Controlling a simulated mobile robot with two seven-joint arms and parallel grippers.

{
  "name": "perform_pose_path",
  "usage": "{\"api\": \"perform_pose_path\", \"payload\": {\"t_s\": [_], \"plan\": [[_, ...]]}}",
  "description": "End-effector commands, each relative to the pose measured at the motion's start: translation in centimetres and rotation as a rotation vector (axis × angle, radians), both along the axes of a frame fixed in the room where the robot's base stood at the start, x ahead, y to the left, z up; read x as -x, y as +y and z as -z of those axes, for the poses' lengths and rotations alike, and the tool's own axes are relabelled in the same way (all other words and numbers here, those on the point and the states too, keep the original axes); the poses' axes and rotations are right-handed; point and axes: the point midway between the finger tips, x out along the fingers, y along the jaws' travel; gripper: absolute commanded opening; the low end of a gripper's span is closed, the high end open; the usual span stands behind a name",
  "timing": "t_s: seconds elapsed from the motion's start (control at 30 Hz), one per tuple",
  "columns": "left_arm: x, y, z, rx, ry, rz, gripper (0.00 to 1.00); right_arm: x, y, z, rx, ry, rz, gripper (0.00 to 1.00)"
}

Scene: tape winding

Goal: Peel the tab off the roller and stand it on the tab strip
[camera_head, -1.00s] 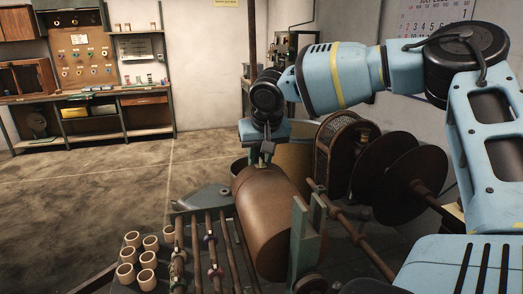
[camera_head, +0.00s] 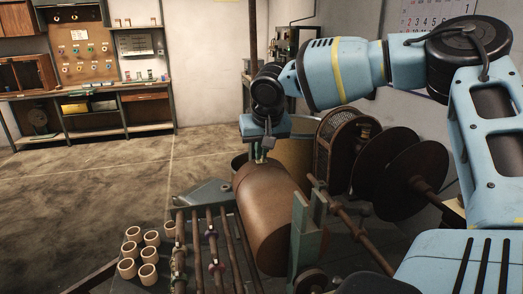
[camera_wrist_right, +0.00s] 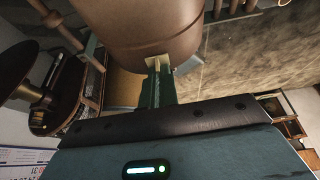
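The large brown roller (camera_head: 272,215) lies in its stand, with its far end beneath my right gripper. In the right wrist view the roller (camera_wrist_right: 135,25) fills the top middle. A small pale yellow tab (camera_wrist_right: 157,62) shows on the roller's surface at my fingertips. My right gripper (camera_head: 262,153) points down at the far upper side of the roller; its green fingers (camera_wrist_right: 157,88) reach the tab. The fingers look close together, but I cannot tell whether they grip the tab. I cannot make out the tab strip for certain. My left gripper is out of view.
Several pale cores (camera_head: 132,250) stand left of the metal rods (camera_head: 210,240). A green bracket (camera_head: 305,235) stands at the roller's near right. Brown discs (camera_head: 412,172) and a round cage (camera_head: 335,145) are to the right. Open floor lies at left.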

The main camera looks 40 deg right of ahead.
Motion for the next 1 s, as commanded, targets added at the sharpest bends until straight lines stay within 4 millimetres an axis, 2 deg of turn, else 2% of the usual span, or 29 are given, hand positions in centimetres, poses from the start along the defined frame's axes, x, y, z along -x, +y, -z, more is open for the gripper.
{"api": "perform_pose_path", "payload": {"t_s": [0.37,1.0], "plan": [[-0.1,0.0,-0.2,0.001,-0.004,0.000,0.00,0.0,0.0,-0.6,0.000,-0.002,0.000,0.00],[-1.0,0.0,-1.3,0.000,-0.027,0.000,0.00,0.0,0.0,-4.9,0.000,-0.002,0.001,0.00]]}}
